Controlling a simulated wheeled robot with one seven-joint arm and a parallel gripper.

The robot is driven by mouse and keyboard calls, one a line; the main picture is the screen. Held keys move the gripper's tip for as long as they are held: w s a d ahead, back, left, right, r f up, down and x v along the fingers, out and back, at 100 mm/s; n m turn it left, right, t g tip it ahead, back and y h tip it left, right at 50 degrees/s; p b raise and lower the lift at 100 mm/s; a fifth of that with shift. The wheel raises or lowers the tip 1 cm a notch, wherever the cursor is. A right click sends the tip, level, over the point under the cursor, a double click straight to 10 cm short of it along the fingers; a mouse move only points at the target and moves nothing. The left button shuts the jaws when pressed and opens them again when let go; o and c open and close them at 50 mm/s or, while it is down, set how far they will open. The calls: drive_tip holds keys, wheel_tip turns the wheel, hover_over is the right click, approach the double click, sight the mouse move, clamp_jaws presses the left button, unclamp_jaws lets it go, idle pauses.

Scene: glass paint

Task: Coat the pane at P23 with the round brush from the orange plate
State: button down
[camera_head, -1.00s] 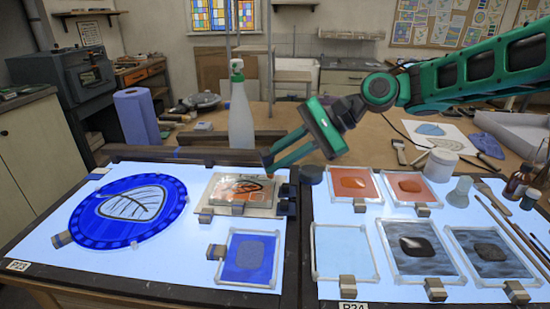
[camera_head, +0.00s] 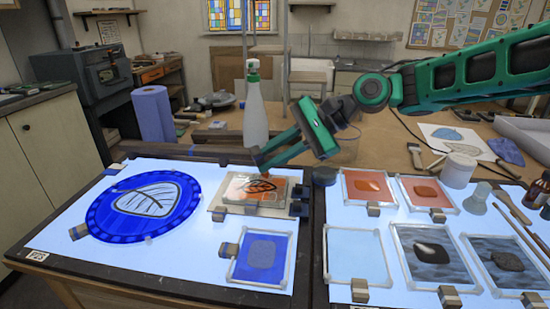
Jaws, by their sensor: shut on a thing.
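My gripper (camera_head: 261,164) is shut over the small plate with orange paint (camera_head: 232,189) and a dark leaf outline, on the left light table. What it holds is barely visible; I take it to be the round brush, but its shape cannot be made out. Whether it touches the plate I cannot tell. A label reading P23 (camera_head: 36,256) sits on the left light table's front left corner. The round blue pane (camera_head: 98,217) with a leaf drawing lies on that table behind the label. A smaller square blue pane (camera_head: 262,256) lies at the table's front right.
A white spray bottle (camera_head: 255,120) and a blue paper roll (camera_head: 152,115) stand behind the left table. The right light table holds several framed panes, including orange ones (camera_head: 366,184) and a pale one (camera_head: 356,255). A white jar (camera_head: 459,169) stands at its back.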

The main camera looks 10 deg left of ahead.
drive_tip(key=a, duration=0.7)
drive_tip(key=shift+s+a, duration=0.2)
drive_tip(key=shift+a, duration=0.05)
idle(0.6)
drive_tip(key=shift+r, duration=2.5)
